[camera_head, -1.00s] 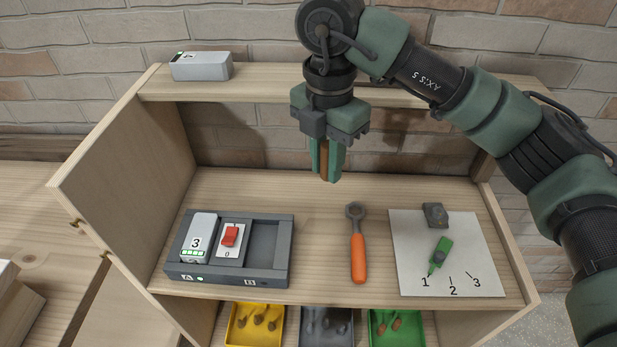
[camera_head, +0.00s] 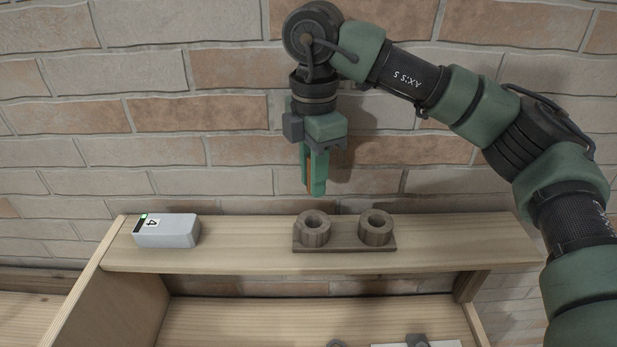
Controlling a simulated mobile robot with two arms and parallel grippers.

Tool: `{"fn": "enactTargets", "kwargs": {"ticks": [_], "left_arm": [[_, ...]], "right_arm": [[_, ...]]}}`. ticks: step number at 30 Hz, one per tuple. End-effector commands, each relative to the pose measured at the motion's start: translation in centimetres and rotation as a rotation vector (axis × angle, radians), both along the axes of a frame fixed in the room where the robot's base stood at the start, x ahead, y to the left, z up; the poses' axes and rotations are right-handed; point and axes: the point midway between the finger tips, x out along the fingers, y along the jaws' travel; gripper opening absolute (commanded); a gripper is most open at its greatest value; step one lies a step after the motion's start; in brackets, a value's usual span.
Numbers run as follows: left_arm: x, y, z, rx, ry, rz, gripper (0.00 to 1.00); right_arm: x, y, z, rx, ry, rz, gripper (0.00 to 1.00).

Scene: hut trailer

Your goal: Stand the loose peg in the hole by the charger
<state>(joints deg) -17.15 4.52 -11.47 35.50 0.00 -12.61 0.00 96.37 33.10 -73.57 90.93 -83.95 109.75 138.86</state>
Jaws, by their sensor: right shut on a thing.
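My right gripper (camera_head: 313,189) is shut on a slim brown peg (camera_head: 308,168), which shows as a narrow strip between the green fingers, mostly hidden. The gripper points down. In the picture it is just above a dark brown wooden block (camera_head: 345,246) on the top shelf. The block carries two round raised sockets, a left one (camera_head: 313,229) and a right one (camera_head: 375,228), each with an open hole. The fingertips appear above the left socket and apart from it. My left gripper is not in view.
A grey box (camera_head: 167,231) marked 4 with a green light stands at the left of the top shelf (camera_head: 240,252). A brick wall is close behind. The lower surface (camera_head: 260,318) shows only partly, with a white sheet at the bottom edge.

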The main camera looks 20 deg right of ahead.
Motion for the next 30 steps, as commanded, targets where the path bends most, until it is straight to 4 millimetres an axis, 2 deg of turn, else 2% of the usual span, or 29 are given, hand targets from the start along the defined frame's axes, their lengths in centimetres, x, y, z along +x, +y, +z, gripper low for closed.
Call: {"fn": "enactTargets", "kwargs": {"ticks": [10,24,30], "left_arm": [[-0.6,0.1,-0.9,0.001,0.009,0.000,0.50],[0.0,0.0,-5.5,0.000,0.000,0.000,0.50],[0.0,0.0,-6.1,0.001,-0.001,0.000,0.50]], "right_arm": [[0.0,0.0,-0.3,0.000,-0.001,0.001,0.00],[0.0,0.0,-5.5,0.000,-0.001,0.002,0.00],[0.0,0.0,-6.1,0.000,-0.002,0.002,0.00]]}}
